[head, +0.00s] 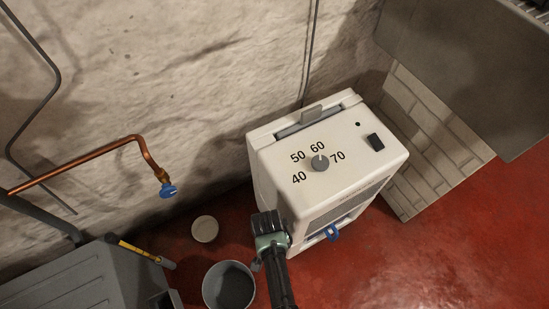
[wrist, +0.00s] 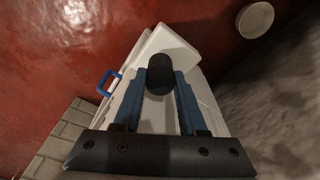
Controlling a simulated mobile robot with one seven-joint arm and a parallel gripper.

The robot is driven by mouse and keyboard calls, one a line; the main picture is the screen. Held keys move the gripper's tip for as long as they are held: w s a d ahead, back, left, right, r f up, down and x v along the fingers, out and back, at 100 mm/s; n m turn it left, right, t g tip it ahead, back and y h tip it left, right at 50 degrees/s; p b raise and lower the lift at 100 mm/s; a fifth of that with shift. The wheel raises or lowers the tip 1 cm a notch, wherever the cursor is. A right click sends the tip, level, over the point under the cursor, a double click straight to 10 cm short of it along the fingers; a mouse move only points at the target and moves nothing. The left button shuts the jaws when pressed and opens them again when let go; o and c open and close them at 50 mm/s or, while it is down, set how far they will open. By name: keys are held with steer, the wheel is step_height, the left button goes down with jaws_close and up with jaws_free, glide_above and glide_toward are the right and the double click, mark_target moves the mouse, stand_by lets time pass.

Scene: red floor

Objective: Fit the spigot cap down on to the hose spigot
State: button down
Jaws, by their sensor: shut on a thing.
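The spigot cap looks like the black cylinder (wrist: 160,80) between the blue fingers of my gripper (wrist: 161,72) in the wrist view. The gripper is shut on it, and its round end faces away from the wrist. In the head view my gripper (head: 268,224) is beside the lower left front corner of the white dehumidifier (head: 285,165), and I cannot make out the cap there. In the wrist view the white machine (wrist: 150,45) lies behind the cap. I cannot pick out the hose spigot in either view; it may be hidden by my gripper or the cap.
A grey bucket (head: 228,287) stands on the red floor below my gripper, near a pale round disc (head: 205,229). A blue handle (head: 331,232) sticks out from the machine's front. A copper pipe (head: 90,162) with a blue tap (head: 168,191) is at left. Floor at right is clear.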

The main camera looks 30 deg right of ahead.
steer(key=shift+f+b, duration=0.4)
steer(key=shift+f, duration=0.15)
steer(key=shift+c, duration=1.9)
jaws_free()
steer(key=shift+r, duration=0.15)
step_height(320, 180, up, 13)
steer(key=a+p, duration=0.1)
steer(key=p, duration=0.6)
steer(key=shift+s+a, duration=0.15)
steer(key=shift+s, duration=0.3)
